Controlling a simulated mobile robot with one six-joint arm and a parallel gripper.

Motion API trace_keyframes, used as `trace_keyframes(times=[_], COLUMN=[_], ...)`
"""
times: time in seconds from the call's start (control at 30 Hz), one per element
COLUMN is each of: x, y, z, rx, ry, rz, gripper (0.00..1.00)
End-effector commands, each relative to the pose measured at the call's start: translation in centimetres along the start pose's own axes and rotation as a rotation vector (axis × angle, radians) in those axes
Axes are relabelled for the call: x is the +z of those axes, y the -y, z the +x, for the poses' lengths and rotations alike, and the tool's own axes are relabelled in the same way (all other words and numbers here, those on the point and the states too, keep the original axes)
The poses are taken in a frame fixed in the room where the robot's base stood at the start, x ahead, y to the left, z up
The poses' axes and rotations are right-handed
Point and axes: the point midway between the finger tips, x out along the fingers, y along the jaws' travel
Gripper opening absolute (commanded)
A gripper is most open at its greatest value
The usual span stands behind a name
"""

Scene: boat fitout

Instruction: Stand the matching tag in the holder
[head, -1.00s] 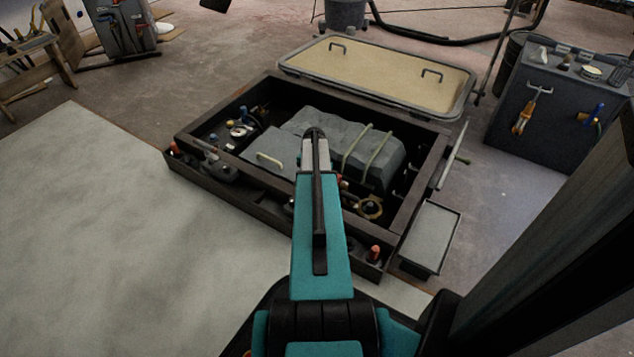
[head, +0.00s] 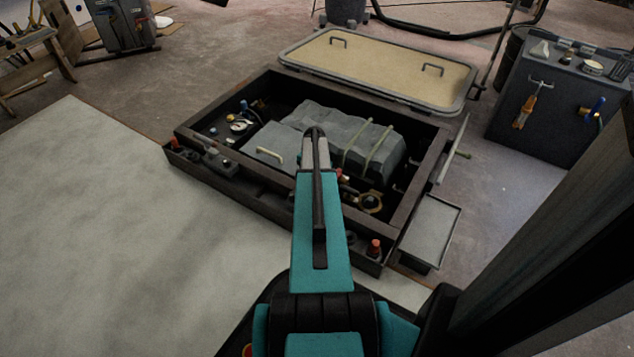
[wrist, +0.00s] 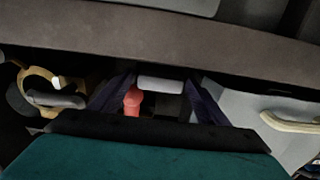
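I cannot pick out a tag or its holder for sure in either view. In the head view my arm reaches over an open dark-framed bay (head: 235,190), and the arm hides my gripper's fingers. In the wrist view the two dark fingers of my gripper (wrist: 158,100) stand apart. A red knob-like piece (wrist: 132,102) and a pale rounded piece (wrist: 160,84) show between them, and neither looks gripped.
A grey ribbed box (head: 350,140) with two straps fills much of the bay. A brass-coloured ring (wrist: 38,80) lies left of the fingers, and a handled grey panel (wrist: 245,110) is to their right. A shallow grey tray (head: 430,230) stands right of the bay.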

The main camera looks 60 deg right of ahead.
Motion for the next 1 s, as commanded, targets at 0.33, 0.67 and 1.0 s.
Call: trace_keyframes(times=[0.33,0.67,1.0], x=[0.1,0.1,0.1], y=[-0.3,-0.2,-0.1], z=[0.2,-2.9,-8.5], rx=[0.005,0.002,0.0], ry=[0.004,0.002,-0.001], rz=[0.002,0.001,0.001], gripper=[0.71,0.71,0.71])
